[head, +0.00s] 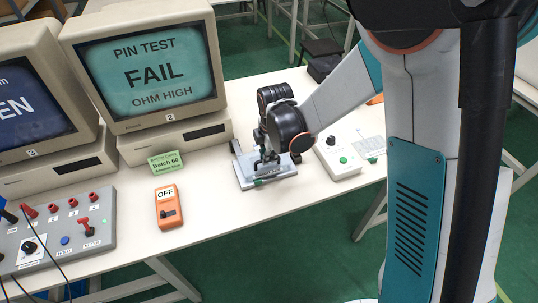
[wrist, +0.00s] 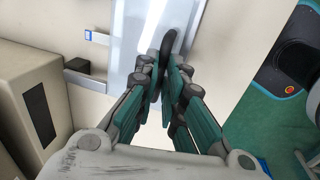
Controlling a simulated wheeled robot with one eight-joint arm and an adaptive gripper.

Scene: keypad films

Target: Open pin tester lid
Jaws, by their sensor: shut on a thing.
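The pin tester (head: 246,178) is a pale grey, flat device on the white table, right of the middle monitor. My gripper (head: 267,160) is over it and hides much of its top. In the wrist view, a shiny pale lid (wrist: 128,50) lies under my fingers. A black handle (wrist: 169,40) on it sits between the fingertips of my gripper (wrist: 163,77), which is shut on it. The lid looks about flat, but its exact angle is hard to tell.
A monitor (head: 148,68) reads "PIN TEST FAIL OHM HIGH". An orange handheld box (head: 169,213) marked OFF and a green Batch 60 card (head: 165,162) lie left of the tester. A white control box (head: 337,158) stands close on its right. The table's front edge is near.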

